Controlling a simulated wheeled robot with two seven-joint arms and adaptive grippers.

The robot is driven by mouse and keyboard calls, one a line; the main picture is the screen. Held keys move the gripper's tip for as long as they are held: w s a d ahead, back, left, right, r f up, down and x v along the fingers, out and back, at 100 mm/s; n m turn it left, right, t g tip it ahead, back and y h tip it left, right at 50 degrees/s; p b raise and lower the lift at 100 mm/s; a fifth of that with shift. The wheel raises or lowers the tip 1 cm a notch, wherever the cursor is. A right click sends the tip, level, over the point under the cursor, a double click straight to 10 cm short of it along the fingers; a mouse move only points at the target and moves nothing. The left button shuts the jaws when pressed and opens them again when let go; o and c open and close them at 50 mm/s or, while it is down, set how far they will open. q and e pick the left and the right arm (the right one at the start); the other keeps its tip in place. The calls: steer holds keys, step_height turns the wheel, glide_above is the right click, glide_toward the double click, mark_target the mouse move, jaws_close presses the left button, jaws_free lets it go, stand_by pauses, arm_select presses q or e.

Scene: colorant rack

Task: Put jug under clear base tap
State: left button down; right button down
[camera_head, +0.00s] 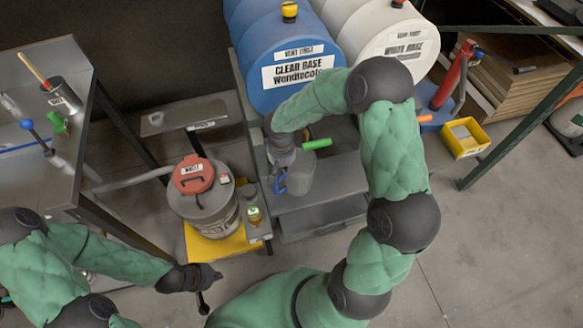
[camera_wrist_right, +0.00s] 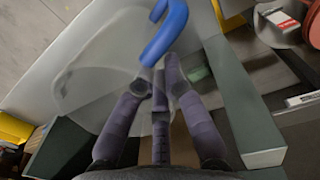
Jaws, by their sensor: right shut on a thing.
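A translucent jug (camera_head: 300,177) with a blue handle (camera_head: 280,184) is below the green tap handle (camera_head: 317,144) of the blue CLEAR BASE drum (camera_head: 268,62). My right gripper (camera_head: 279,160) is shut on the jug at its handle side. In the right wrist view the fingers (camera_wrist_right: 160,85) close by the blue handle (camera_wrist_right: 165,35), and the clear jug wall (camera_wrist_right: 95,65) spreads beyond them. I cannot tell whether the jug touches the grey shelf (camera_head: 310,215). The tap spout is hidden. My left gripper (camera_head: 209,287) is open and empty at lower left.
A waste can (camera_head: 205,207) with a red lid stands on a yellow tray left of the shelf. The WHITE BASE drum (camera_head: 395,40) with an orange tap handle (camera_head: 367,119) is to the right. A grey bench (camera_head: 55,175) is at left. The shelf's front is clear.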

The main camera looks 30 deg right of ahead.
steer(key=d, duration=0.1)
steer(key=d+f, duration=0.1)
steer(key=d+f+b, duration=0.1)
steer(key=shift+w+d+f, duration=0.15)
steer(key=shift+w+f, duration=0.1)
steer(key=shift+w, duration=0.05)
steer(key=shift+f+b, duration=0.2)
steer(key=shift+b, duration=0.1)
steer(key=c, duration=1.3)
jaws_free()
steer(key=shift+r, duration=0.15)
step_height(320, 180, up, 12)
steer(key=p, duration=0.5)
glide_above(292, 167)
steer(key=s+a, duration=0.3)
steer(key=shift+d, duration=0.25)
